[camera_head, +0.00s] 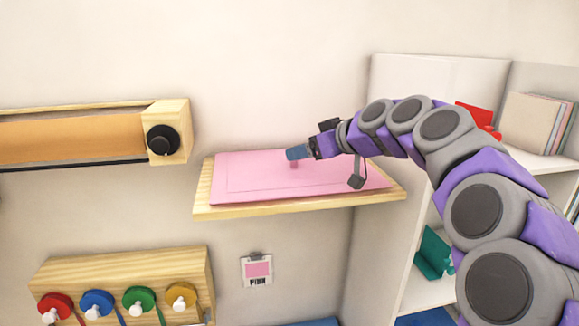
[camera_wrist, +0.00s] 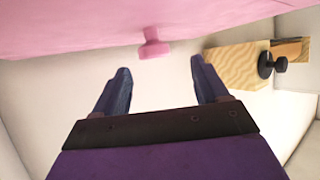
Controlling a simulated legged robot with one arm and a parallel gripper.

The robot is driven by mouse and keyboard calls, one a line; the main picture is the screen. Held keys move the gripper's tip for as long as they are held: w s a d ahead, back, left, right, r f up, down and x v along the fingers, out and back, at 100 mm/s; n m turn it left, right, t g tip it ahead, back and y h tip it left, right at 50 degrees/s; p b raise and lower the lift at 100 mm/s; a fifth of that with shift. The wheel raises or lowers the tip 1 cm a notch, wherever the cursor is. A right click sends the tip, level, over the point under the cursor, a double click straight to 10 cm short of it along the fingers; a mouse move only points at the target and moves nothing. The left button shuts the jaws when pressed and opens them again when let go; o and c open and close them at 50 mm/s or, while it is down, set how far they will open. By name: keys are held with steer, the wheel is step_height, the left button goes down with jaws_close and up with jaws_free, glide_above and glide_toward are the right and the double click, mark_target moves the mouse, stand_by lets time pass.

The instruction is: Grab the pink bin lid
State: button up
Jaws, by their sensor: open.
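The pink bin lid (camera_head: 250,182) is a flat pink panel lying on a wooden wall shelf (camera_head: 225,210). A small pink knob (camera_head: 294,163) stands up from its middle. In the wrist view the lid (camera_wrist: 100,25) fills the top edge, and its knob (camera_wrist: 153,45) shows just beyond the fingertips, between them sideways. My gripper (camera_wrist: 160,75) is open, with nothing between its fingers. In the head view my gripper (camera_head: 297,153) is over the lid, close to the knob and partly in front of it. I cannot tell whether they touch.
A wooden box with a black knob (camera_head: 163,141) is on the wall left of the shelf. Below is a wooden rack (camera_head: 130,270) with several coloured round items. A pink label (camera_head: 257,269) hangs under the shelf. White shelving (camera_head: 405,240) stands at right, behind my arm.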

mark_target(303, 169)
steer(key=shift+w+a+f+p, duration=0.35)
steer(key=shift+w+f, duration=0.15)
steer(key=shift+w, duration=0.2)
steer(key=shift+w+a+f+p, duration=0.35)
steer(key=shift+w+f, duration=0.1)
steer(key=shift+w, duration=0.2)
steer(key=shift+w+a+f, duration=0.1)
steer(key=shift+w+f, duration=0.05)
steer(key=shift+w, duration=0.05)
steer(key=shift+s+a, duration=0.1)
steer(key=shift+a, duration=0.7)
steer(key=shift+c, duration=2.1)
steer(key=shift+d, duration=0.5)
steer(key=c, duration=0.9)
